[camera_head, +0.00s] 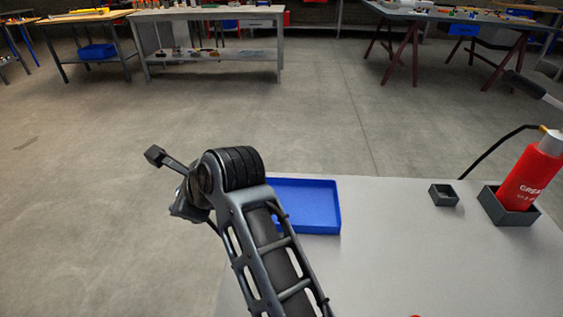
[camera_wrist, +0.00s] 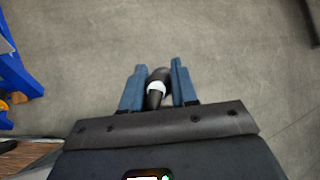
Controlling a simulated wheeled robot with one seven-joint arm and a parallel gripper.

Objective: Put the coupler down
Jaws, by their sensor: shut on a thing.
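In the wrist view the coupler (camera_wrist: 157,88) is a small dark piece with a white band, held between the two blue fingers of my gripper (camera_wrist: 158,82). My gripper is shut on it, with only bare floor seen behind. In the head view my arm reaches up and left past the blue tray. The coupler cannot be made out there, and the fingers are hidden.
A blue tray (camera_head: 309,203) lies on the light grey table (camera_head: 420,250), partly behind my arm. The table's middle is clear. Workbenches stand far back.

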